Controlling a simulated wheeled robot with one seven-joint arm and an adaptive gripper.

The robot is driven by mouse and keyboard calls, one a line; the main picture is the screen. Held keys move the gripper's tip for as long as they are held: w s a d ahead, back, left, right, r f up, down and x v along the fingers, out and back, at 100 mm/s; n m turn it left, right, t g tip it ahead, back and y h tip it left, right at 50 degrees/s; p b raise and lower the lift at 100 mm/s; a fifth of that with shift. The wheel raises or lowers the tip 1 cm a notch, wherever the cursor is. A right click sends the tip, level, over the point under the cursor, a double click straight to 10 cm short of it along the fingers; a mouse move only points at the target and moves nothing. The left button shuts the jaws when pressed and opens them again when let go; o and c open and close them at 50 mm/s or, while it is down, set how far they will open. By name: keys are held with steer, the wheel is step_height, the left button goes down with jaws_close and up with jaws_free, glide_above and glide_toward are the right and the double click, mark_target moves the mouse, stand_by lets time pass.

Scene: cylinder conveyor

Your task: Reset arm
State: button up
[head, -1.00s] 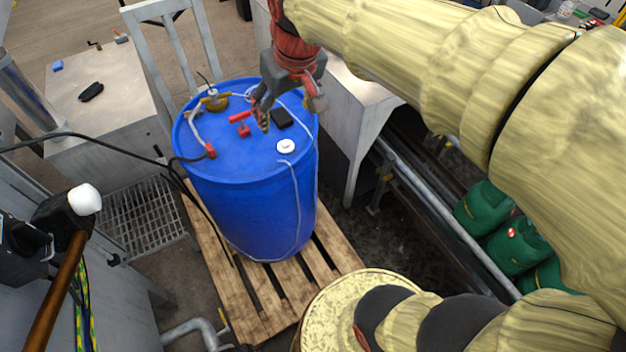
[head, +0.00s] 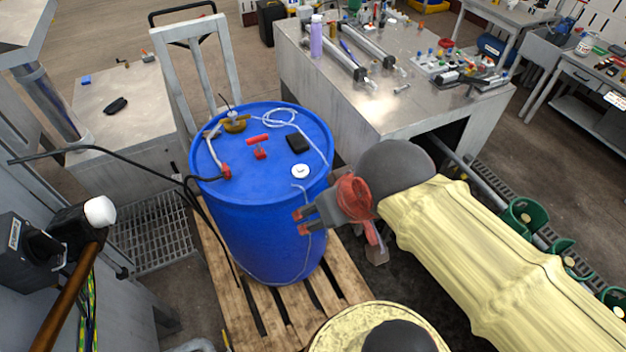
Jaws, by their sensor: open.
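My gripper (head: 303,222) is open and empty, in front of the right side of the blue barrel (head: 255,225) in the picture. My arm reaches in from the lower right, covered in a pale yellow sleeve. I cannot tell whether the fingertips touch the barrel. The barrel stands upright on a wooden pallet. On its lid are a red valve handle (head: 259,146), a black box (head: 298,143), a white cap (head: 300,171) and a brass fitting (head: 235,123).
A metal table (head: 345,110) with two cylinders (head: 378,45) and small parts stands behind on the right. A grey bench (head: 125,100) is at the left. Black cables run to the barrel from the left. Green containers (head: 522,215) sit at the right.

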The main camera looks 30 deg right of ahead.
step_height(320, 180, down, 17)
steer(key=b, duration=1.6)
steer(key=shift+b, duration=0.4)
